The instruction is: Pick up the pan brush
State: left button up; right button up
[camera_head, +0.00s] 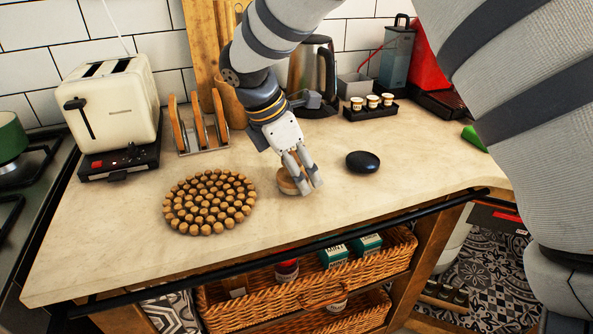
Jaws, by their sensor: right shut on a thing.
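The pan brush (287,186) is a small, round, light-wood piece on the pale counter, right of the round beaded trivet. My right gripper (303,184) reaches down to it from above, with its fingers shut on it. The fingers hide part of the brush, and I cannot tell whether it touches the counter. My left gripper is not in view.
A wooden-ball trivet (210,201) lies to the left and a black round object (363,162) to the right. A toaster (112,107), a wooden rack (202,125), a kettle (313,75) and a tray of small jars (371,109) stand behind. The front counter is clear.

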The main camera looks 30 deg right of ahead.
notch_tip(320, 180, up, 3)
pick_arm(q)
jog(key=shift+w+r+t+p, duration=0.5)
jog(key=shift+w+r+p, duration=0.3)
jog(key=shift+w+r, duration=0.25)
pick_arm(e)
jog(key=s+a+r, duration=0.9)
jog(key=a+r, duration=0.1)
jog(key=shift+a, duration=0.4)
jog(key=shift+f, duration=0.1)
